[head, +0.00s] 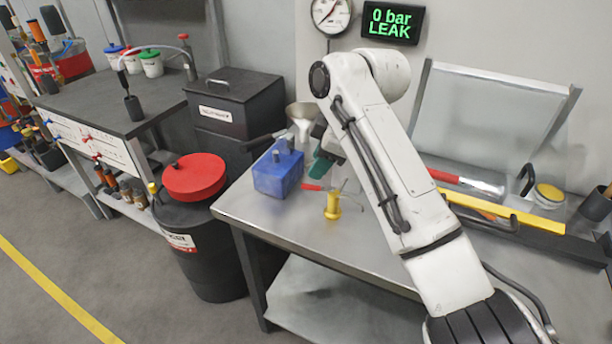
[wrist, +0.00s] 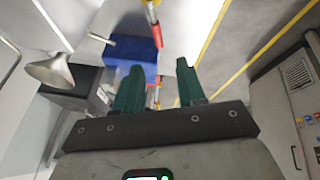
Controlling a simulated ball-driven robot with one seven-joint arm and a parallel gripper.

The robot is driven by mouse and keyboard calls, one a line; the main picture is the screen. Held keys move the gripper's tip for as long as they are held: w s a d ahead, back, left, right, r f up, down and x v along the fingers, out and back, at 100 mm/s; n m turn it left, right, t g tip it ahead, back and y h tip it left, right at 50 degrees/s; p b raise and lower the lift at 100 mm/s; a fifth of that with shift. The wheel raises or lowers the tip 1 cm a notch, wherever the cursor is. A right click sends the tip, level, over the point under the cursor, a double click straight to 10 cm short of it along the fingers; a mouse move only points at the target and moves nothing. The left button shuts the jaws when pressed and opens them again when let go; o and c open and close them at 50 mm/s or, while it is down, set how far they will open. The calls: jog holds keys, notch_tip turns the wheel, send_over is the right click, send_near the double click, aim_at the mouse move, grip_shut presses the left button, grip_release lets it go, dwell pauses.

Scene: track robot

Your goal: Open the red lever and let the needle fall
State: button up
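A small red lever (head: 311,187) shows beside a blue block (head: 275,175) on the steel bench, partly hidden behind my arm. In the wrist view, a red piece that looks like the lever (wrist: 157,35) lies beyond the fingertips, beside the blue block (wrist: 130,48). My gripper (wrist: 157,80) has its two green fingers apart with nothing held between them. In the head view my gripper (head: 322,165) is mostly behind my arm, close to the block. A round gauge (head: 331,12) is cut by the top edge; its needle is too small to read. The display (head: 392,22) reads "0 bar LEAK".
A yellow spool-like piece (head: 333,206) stands on the bench (head: 270,222) in front of the block. A funnel (head: 300,115) is behind it. A red-lidded drum (head: 194,177) stands left of the bench. A yellow bar (head: 500,211) and a red-handled tool (head: 467,181) lie to the right.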

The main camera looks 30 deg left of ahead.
aim_at(305, 185)
jog(key=x, duration=0.8)
jog(key=shift+w+d, duration=0.1)
grip_shut()
dwell(0.4)
